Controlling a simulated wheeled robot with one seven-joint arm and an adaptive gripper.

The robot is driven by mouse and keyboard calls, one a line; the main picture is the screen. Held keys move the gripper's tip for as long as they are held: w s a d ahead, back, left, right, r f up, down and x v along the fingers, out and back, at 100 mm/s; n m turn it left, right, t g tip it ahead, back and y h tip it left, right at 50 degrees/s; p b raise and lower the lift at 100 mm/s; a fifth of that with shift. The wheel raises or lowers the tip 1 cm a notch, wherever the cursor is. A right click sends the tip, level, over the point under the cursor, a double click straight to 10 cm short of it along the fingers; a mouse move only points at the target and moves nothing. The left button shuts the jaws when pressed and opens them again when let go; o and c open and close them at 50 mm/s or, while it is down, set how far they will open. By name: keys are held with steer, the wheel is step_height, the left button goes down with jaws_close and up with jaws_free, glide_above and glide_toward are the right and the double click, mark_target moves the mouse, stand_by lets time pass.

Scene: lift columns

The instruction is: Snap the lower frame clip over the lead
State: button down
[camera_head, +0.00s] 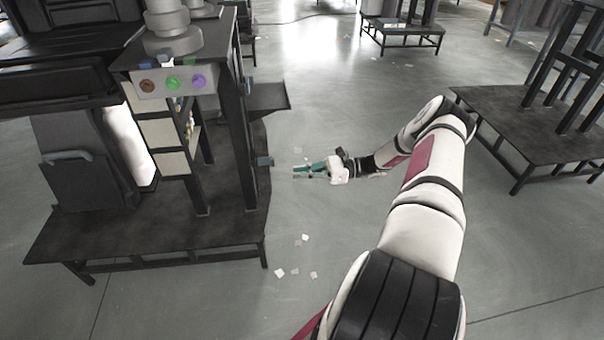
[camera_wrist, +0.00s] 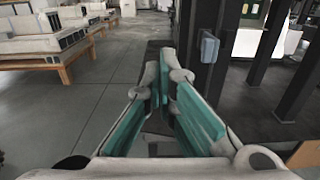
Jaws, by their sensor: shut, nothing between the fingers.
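I cannot tell whether this clip is open or closed. I cannot make out the lead in either view. My gripper (camera_head: 297,170), with teal finger pads, is a short way right of the clip and apart from it. In the wrist view my gripper (camera_wrist: 166,62) has its fingertips together, with nothing visible between them.
A control panel (camera_head: 173,82) with brown, green and purple buttons faces forward. The frame stands on a low dark platform (camera_head: 110,235). Another platform (camera_head: 530,130) is at right. Open floor lies between, with paper scraps.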

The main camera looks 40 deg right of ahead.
mark_target(272, 160)
steer(key=w+d+x, duration=0.1)
steer(key=x, duration=0.7)
steer(key=shift+w+a+p, duration=0.25)
steer(key=shift+w+p, duration=0.1)
steer(key=shift+w+d+f+b, duration=0.1)
steer(key=shift+w+d+b, duration=0.5)
steer(key=shift+w+b, duration=0.4)
steer(key=shift+w+d+r+b, duration=0.1)
steer(key=shift+w+d+b, duration=0.55)
steer(key=shift+b, duration=0.5)
steer(key=shift+w+d+f+b, duration=0.1)
steer(key=shift+w+d+b, duration=0.4)
steer(key=shift+w+b, duration=0.5)
steer(key=b+v, duration=0.1)
steer(key=v, duration=0.3)
steer(key=shift+s+d, duration=0.15)
steer(key=shift+s, duration=0.15)
steer(key=shift+w+d+b, duration=0.1)
steer(key=shift+w+b, duration=0.05)
steer(key=shift+b, duration=0.2)
steer(key=shift+w+d+b, duration=0.5)
steer(key=shift+w, duration=0.25)
